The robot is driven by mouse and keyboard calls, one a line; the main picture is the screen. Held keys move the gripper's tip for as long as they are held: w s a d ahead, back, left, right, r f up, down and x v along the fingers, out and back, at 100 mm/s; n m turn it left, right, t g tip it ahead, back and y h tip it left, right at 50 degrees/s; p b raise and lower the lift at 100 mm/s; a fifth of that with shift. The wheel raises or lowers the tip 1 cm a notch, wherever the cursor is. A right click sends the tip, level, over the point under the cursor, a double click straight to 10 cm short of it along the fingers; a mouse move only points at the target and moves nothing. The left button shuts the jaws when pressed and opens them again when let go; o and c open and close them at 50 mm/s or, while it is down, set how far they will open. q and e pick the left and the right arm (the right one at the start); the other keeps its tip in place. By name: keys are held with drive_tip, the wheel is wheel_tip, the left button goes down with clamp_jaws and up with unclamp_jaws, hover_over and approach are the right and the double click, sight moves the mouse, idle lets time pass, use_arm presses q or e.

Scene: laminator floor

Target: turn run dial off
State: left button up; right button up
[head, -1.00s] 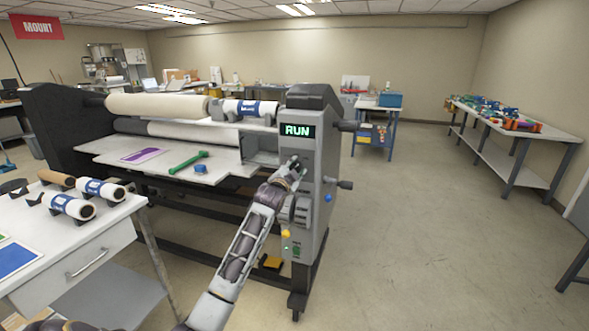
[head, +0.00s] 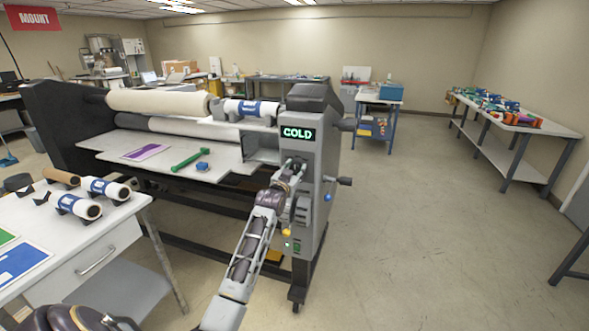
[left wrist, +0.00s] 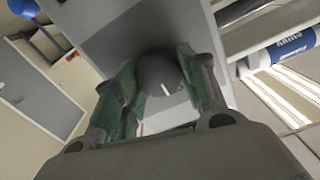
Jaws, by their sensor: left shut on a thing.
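The laminator's grey control column (head: 312,150) stands at the middle of the head view, and its display (head: 298,133) reads COLD in green. My left gripper (head: 297,165) is at the column's front face, just below the display. In the left wrist view the dark round dial (left wrist: 158,75) with a white pointer mark sits between the green-padded fingers of my left gripper (left wrist: 160,95), which is shut on it. In the head view the dial is mostly hidden by the gripper. My right gripper is not in view.
A yellow knob (head: 287,232) is lower down. A white table (head: 70,240) with film rolls stands at left.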

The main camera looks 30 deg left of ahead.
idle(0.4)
use_arm(q)
drive_tip(key=o, duration=1)
drive_tip(key=shift+s, duration=0.1)
drive_tip(key=shift+v, duration=5.9)
drive_tip(key=shift+f, duration=0.1)
